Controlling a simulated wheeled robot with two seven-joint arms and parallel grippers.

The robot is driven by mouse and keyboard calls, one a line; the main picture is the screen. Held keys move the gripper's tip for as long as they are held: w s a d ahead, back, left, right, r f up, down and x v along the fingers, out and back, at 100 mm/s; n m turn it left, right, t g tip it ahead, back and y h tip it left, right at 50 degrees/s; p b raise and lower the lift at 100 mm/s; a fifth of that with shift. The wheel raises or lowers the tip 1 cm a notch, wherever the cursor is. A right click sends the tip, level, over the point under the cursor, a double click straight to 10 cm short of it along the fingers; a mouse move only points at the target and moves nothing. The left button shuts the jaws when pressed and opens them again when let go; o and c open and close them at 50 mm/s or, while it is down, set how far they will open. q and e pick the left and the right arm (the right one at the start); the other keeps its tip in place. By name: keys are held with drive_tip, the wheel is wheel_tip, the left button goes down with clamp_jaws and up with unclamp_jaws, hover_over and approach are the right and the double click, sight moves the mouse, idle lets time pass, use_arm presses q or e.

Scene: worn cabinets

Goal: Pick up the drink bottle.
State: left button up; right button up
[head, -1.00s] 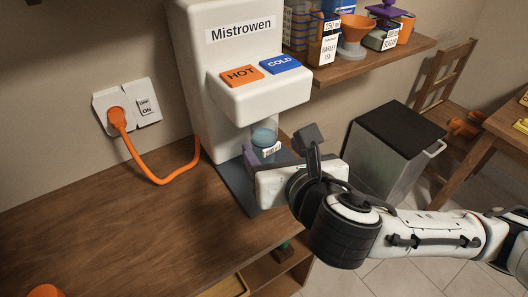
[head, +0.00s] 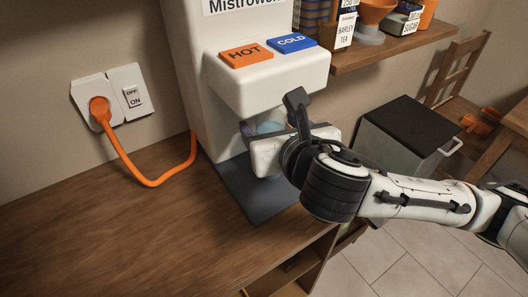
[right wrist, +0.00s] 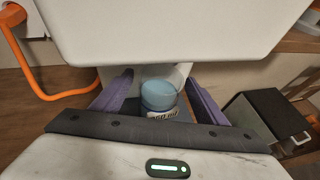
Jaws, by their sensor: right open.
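The drink bottle is a small clear bluish bottle with a printed label. It stands under the spout of the white dispenser. In the head view only a bit of the bottle (head: 269,127) shows, the rest hidden behind my right gripper (head: 285,130). In the right wrist view the bottle (right wrist: 160,94) stands upright between the two purple fingers of the right gripper (right wrist: 160,84). The fingers are open, with a gap on each side of the bottle. My left gripper is not in view.
The dispenser (head: 262,82) overhangs the bottle closely, with its dark base tray (head: 255,195) below. An orange cable (head: 140,165) runs from the wall socket to the dispenser. The wooden counter (head: 120,230) is clear at left. A grey bin (head: 405,135) stands on the floor at right.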

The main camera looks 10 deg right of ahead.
drive_tip(key=shift+w, duration=0.15)
drive_tip(key=shift+s+r, duration=0.1)
drive_tip(key=shift+s, duration=0.1)
drive_tip(key=shift+c, duration=1.2)
drive_tip(key=c, duration=1.4)
clamp_jaws()
drive_tip(key=shift+r, duration=0.1)
